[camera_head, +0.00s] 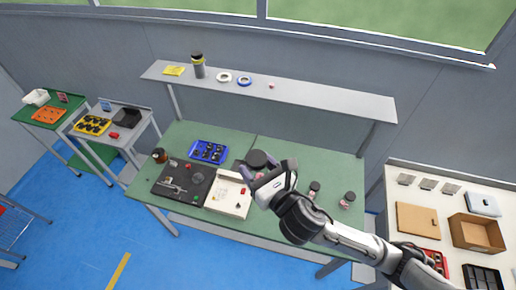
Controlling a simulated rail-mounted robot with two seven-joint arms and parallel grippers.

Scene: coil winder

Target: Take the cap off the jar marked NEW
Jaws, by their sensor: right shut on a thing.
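My right gripper (258,172) reaches in from the right over the green bench. Two smaller-looking jars with black caps stand on the bench to the right, one jar (314,188) near the arm and another jar (347,199) further right. No NEW marking is readable on any jar. My left gripper is not in view.
On the green bench (290,155) are a blue tray (209,151), a black mat (168,189) with tools and a white tray (226,207). A grey shelf (320,95) runs behind. A side table (403,181) with boxes stands right. The bench's back middle is clear.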

